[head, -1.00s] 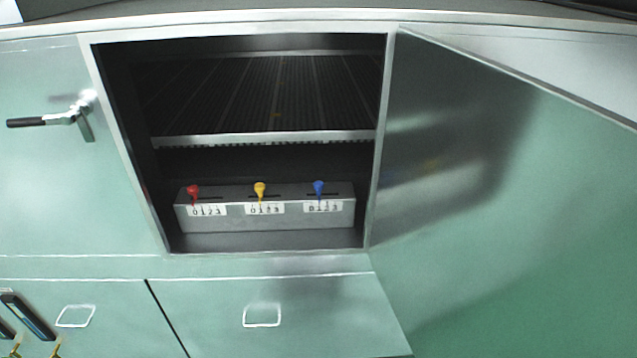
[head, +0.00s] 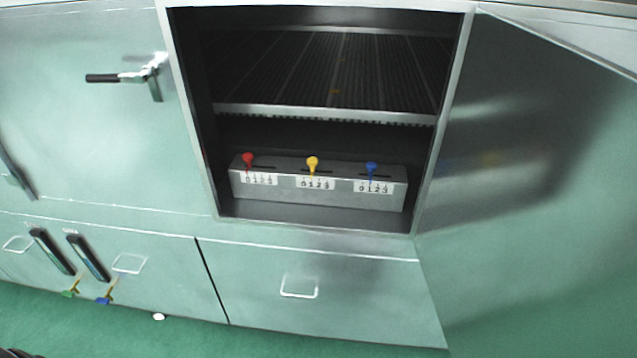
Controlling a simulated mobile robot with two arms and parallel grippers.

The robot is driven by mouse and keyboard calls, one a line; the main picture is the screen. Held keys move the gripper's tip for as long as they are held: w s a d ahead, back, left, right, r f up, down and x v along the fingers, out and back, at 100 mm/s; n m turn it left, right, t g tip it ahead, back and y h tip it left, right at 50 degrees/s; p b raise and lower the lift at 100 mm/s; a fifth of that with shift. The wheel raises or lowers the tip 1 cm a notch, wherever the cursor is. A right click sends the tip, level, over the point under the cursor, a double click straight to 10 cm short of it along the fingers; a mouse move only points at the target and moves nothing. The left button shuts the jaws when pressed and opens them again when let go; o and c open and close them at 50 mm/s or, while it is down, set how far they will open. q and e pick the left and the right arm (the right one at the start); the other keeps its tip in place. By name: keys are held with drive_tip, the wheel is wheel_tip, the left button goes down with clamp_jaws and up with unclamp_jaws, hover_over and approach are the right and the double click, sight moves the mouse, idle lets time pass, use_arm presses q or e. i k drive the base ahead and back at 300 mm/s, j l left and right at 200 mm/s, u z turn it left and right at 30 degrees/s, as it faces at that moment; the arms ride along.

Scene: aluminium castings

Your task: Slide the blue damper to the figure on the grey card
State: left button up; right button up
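The blue damper (head: 371,169) is a small blue knob on a slot at the right end of a grey metal box (head: 290,191) inside the open cabinet. Its white scale (head: 374,186) reads 0 1 2 3, and the knob seems near the 1, though it is small. A yellow damper (head: 312,163) sits in the middle, seemingly near 1. A red damper (head: 248,160) sits at the left, near 0. I see no grey card in this view.
The cabinet door (head: 540,200) stands open to the right. A ribbed shelf (head: 330,70) lies above the box. A door handle (head: 125,77) juts out at left. A small white object (head: 159,316) lies on the green floor.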

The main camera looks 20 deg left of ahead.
sight(372, 166)
drive_tip(key=k+j+z, duration=0.1)
drive_tip(key=j+z, duration=0.3)
drive_tip(key=k+j+z, duration=0.2)
drive_tip(key=j+z, duration=0.2)
drive_tip(key=k+j+z, duration=0.2)
drive_tip(key=j+z, duration=0.2)
